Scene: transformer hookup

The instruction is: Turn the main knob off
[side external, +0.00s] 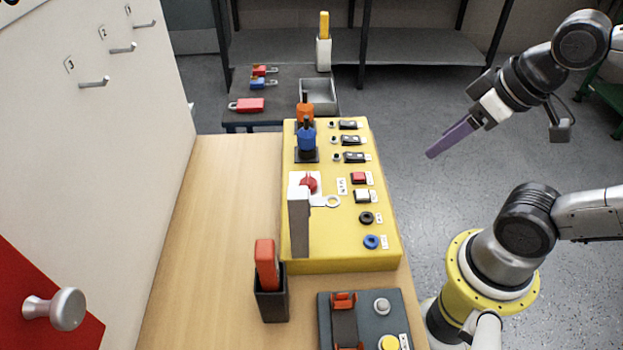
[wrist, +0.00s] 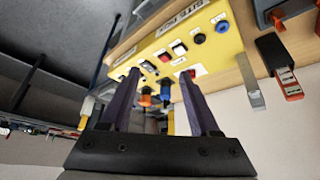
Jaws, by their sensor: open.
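A red knob (side external: 309,184), which looks like the main knob, sits on a white plate on the yellow control panel (side external: 340,255). A tall grey flap or lever (side external: 299,225) stands just in front of it, and a white ring lies beside it. My gripper (side external: 432,154), with long purple fingers, hangs in the air to the right of the panel, well clear of it. In the wrist view my gripper (wrist: 160,78) is open with nothing between its fingers. There the red knob (wrist: 191,73) is partly hidden by the right finger.
Blue (side external: 307,140) and orange (side external: 304,112) handles stand at the panel's far left. Black switches and coloured buttons line its right side. A red-handled device in a black holder (side external: 270,300) and a grey control box (side external: 325,325) stand in front. Bare wood lies left of the panel.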

